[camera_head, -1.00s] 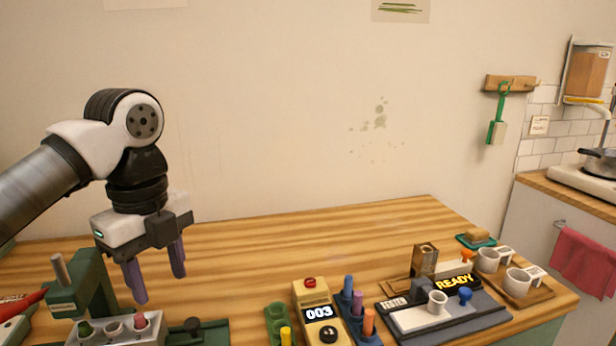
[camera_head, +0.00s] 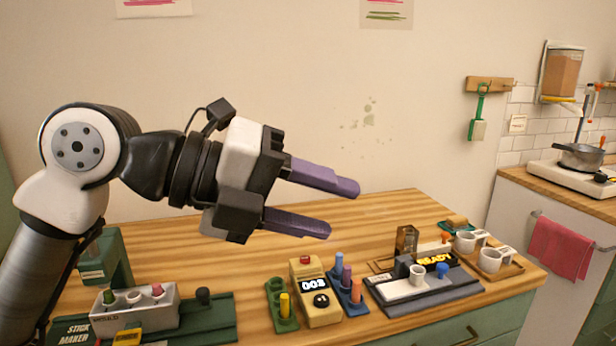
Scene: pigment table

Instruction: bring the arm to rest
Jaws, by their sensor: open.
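My gripper (camera_head: 342,208) is in the left half of the view, above the wooden table (camera_head: 380,215). Its two purple fingers point to the right and are spread apart, with nothing between them. The gripper is open and touches nothing that I can see. My arm comes up from the lower left corner and bends over to the right.
Below stand a green stick maker (camera_head: 190,318), a yellow counter device (camera_head: 314,290) reading 003, a rack of coloured sticks (camera_head: 350,305) and a grey station (camera_head: 425,295) showing READY. White cups (camera_head: 490,260) stand at the right. The table's back is clear.

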